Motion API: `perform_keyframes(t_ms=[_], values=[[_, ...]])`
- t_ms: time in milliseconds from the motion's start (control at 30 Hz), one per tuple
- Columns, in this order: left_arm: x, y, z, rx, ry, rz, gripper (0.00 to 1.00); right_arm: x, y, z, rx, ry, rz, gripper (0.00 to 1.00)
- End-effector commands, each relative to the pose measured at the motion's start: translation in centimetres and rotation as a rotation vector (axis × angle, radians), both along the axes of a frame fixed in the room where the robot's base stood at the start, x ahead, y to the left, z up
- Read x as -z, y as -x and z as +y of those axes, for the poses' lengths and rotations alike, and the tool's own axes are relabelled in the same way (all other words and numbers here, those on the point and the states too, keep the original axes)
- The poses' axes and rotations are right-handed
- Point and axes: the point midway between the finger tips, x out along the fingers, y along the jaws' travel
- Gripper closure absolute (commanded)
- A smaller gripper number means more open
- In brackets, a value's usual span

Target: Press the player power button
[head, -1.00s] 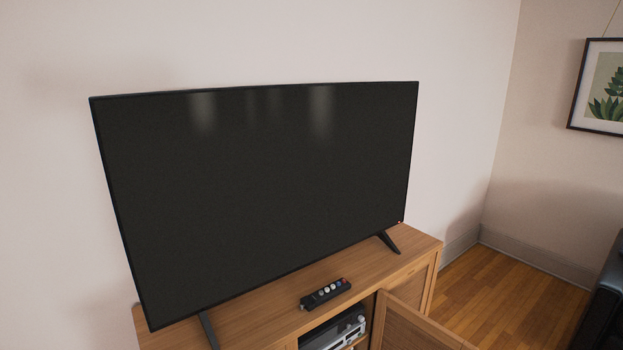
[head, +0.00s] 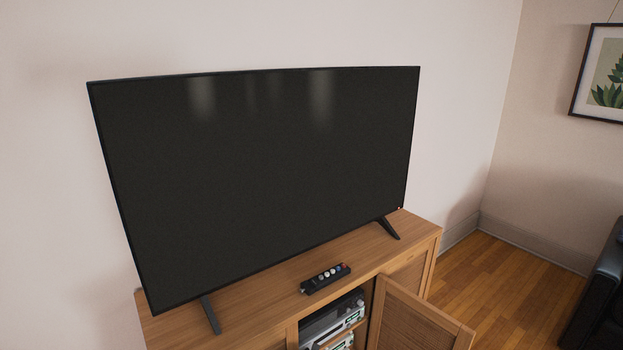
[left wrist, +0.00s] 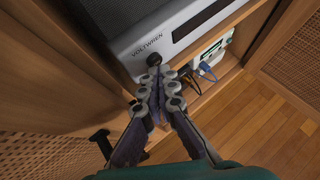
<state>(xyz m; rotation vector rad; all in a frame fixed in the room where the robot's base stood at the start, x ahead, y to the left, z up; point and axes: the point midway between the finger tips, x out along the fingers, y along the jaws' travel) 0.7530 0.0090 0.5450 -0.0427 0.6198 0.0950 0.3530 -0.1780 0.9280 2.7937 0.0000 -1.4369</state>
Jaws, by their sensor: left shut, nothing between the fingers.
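The player (left wrist: 190,20) is a silver-grey box with "VOLTWREN" on its front and a dark display strip. It also shows in the head view (head: 332,318), inside the open cabinet bay under the TV. A small round dark knob (left wrist: 153,60) shows low on its front, just past my fingertips; I cannot tell whether it is the power button. My left gripper (left wrist: 156,80) is shut and empty, right in front of the player's front. I cannot tell whether the fingertips touch it. My right gripper is in neither view.
A white device (left wrist: 208,55) with a green screen and blue cable sits below the player. The wooden cabinet (head: 250,304) has an open door (head: 415,318) at right. A large TV (head: 260,180) and a black remote (head: 326,279) stand on top.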

Motion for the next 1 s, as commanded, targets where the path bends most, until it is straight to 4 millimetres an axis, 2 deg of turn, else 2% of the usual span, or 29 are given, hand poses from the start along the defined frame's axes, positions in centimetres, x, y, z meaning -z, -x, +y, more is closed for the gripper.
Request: perform_keyframes(t_ms=[233, 700, 1000], values=[[0.0, 0.3, -0.3, 0.001, 0.001, 0.001, 1.0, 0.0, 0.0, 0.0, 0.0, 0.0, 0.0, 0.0], [0.0, 4.1, -3.1, 0.002, 0.0, 0.001, 1.0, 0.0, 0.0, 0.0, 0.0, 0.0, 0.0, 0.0], [0.0, 4.9, -3.6, 0.0, 0.0, 0.001, 1.0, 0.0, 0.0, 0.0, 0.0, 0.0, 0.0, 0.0]])
